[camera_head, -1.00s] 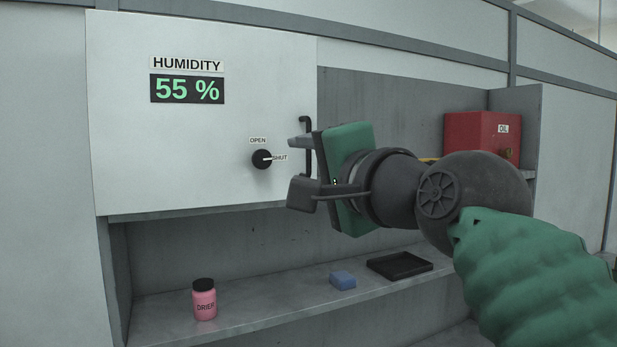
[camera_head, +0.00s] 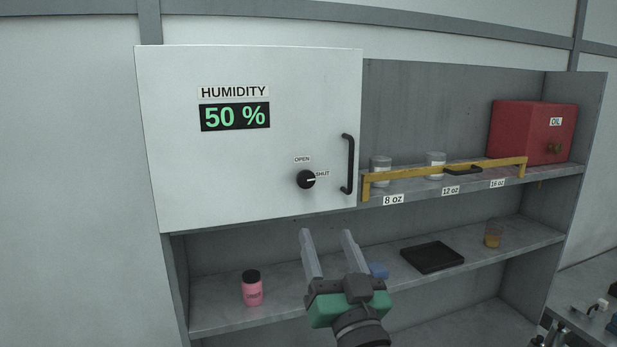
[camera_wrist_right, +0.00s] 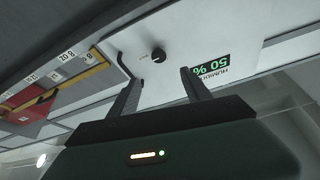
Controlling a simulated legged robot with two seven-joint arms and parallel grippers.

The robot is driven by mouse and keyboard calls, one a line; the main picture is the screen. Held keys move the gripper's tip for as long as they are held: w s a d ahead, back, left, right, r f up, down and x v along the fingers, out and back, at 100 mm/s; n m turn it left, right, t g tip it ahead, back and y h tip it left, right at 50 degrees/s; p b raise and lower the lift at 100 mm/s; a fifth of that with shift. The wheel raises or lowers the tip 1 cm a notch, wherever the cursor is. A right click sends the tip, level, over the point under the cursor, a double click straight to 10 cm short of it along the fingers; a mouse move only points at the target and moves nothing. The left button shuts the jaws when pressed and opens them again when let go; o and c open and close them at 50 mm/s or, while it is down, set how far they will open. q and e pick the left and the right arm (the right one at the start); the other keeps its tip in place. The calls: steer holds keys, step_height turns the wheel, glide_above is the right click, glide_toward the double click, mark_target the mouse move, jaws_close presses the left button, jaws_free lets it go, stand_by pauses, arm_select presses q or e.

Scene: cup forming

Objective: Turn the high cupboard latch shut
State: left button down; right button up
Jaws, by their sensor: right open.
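The high cupboard (camera_head: 250,160) has a closed white door with a black round latch knob (camera_head: 306,180). The knob's white pointer line points right, to the SHUT label (camera_head: 322,174); the OPEN label (camera_head: 302,159) is above it. My right gripper (camera_head: 329,236) is open and empty, below the door's lower edge and apart from the knob, fingers pointing up. In the right wrist view the knob (camera_wrist_right: 159,54) shows beyond the two spread fingers (camera_wrist_right: 155,85), with the door upside down. My left gripper is not in view.
A black door handle (camera_head: 348,164) stands right of the knob. A humidity display (camera_head: 235,116) reads 50 %. A yellow rail (camera_head: 450,172) and red oil box (camera_head: 530,132) are at right.

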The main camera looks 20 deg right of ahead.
mark_target(307, 183)
steer(key=p+x, duration=0.7)
steer(key=x, duration=0.7)
steer(key=shift+w+d+p, duration=0.15)
steer(key=shift+w+p, duration=0.15)
steer(key=shift+w, duration=0.4)
steer(key=c, duration=0.4)
jaws_close()
steer(key=shift+f+m+b, duration=0.2)
steer(key=shift+m+b, duration=0.2)
steer(key=shift+b, duration=0.6)
steer(key=shift+r, duration=0.15)
steer(key=shift+r+m, duration=0.1)
steer(key=shift+m, duration=0.2)
steer(key=shift+o, duration=2)
jaws_free()
